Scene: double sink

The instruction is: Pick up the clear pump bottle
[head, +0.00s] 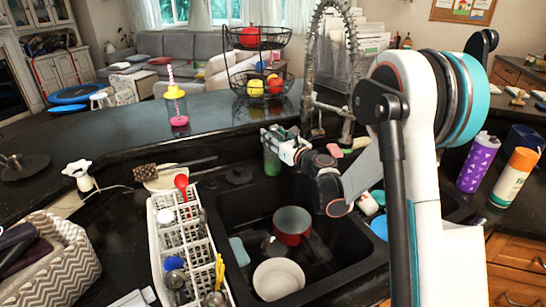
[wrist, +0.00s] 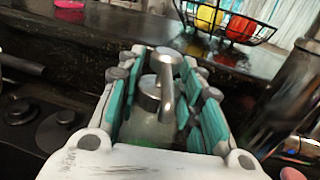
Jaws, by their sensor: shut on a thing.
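The clear pump bottle (head: 271,161) stands behind the sink, with a metal pump top and a greenish lower part. In the wrist view the bottle (wrist: 148,130) sits between the teal-padded fingers, its silver spout pointing toward the camera. My gripper (head: 275,137) reaches in from the right and is shut on the bottle near its upper part. It also shows in the wrist view (wrist: 164,68), with one finger on each side of the bottle. The bottle's base is hidden in the wrist view, and I cannot tell whether it is clear of the counter.
A tall spring faucet (head: 348,110) stands just right of the bottle. The black sink (head: 235,210) holds a red pot (head: 292,222) and a white bowl (head: 279,279). A white dish rack (head: 160,245) is at left. A tiered fruit basket (head: 236,78) stands on the raised ledge behind.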

